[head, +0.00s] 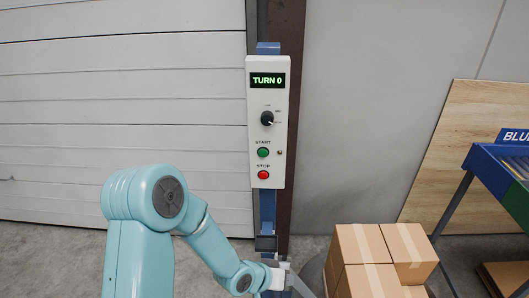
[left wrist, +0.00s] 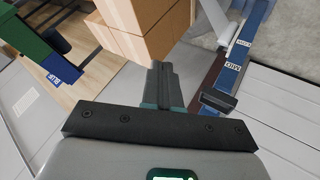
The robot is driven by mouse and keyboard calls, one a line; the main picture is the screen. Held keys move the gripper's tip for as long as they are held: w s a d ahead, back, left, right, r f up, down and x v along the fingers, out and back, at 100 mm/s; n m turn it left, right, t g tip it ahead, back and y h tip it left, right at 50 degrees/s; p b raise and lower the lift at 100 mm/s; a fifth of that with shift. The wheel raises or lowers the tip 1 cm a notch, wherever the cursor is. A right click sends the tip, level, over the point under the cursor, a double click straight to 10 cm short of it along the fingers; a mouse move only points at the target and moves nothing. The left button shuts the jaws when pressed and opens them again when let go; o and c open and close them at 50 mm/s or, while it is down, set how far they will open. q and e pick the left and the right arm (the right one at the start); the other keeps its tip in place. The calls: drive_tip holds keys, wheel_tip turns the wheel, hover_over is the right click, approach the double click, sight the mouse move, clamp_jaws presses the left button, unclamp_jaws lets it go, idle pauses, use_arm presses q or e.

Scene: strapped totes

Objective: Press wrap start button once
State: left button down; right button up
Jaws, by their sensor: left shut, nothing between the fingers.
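The white control panel (head: 281,105) is mounted upright on a blue post. Its display (head: 267,80) reads "TURN 0". Below it are a black knob (head: 267,118), a green START button (head: 263,152) and a red STOP button (head: 263,175). My left gripper (head: 284,272) is low in the head view, below the panel and apart from both buttons. In the left wrist view its dark fingers (left wrist: 163,84) are shut together with nothing between them. The panel's buttons do not show in the left wrist view. My right gripper is not in view.
Stacked cardboard boxes (head: 368,245) stand right of the post, also in the left wrist view (left wrist: 140,28). A blue rack (head: 483,163) and a leaning wooden board (head: 462,140) are farther right. The blue post (left wrist: 241,55) carries "LOW" and "MID" labels. The space before the panel is clear.

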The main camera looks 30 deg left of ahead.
sight(263, 153)
use_arm(q)
drive_tip(key=w+a+r+t, duration=0.3)
drive_tip(key=a+r, duration=0.3)
drive_tip(key=r, duration=0.6)
drive_tip(key=w+a+r+t, duration=0.25)
drive_tip(key=a+r, duration=0.45)
drive_tip(key=r, duration=0.5)
drive_tip(key=w+a+p, duration=0.4)
drive_tip(key=w+p, duration=0.1)
drive_tip(key=w, duration=0.2)
drive_tip(key=shift+w+a+t+y, duration=0.15)
drive_tip(key=shift+w+t+y, duration=0.15)
drive_tip(key=shift+t, duration=0.15)
drive_tip(key=shift+r, duration=0.1)
drive_tip(key=shift+w+a+p, duration=0.2)
drive_tip(key=shift+w+p, duration=0.15)
drive_tip(key=shift+p, duration=0.15)
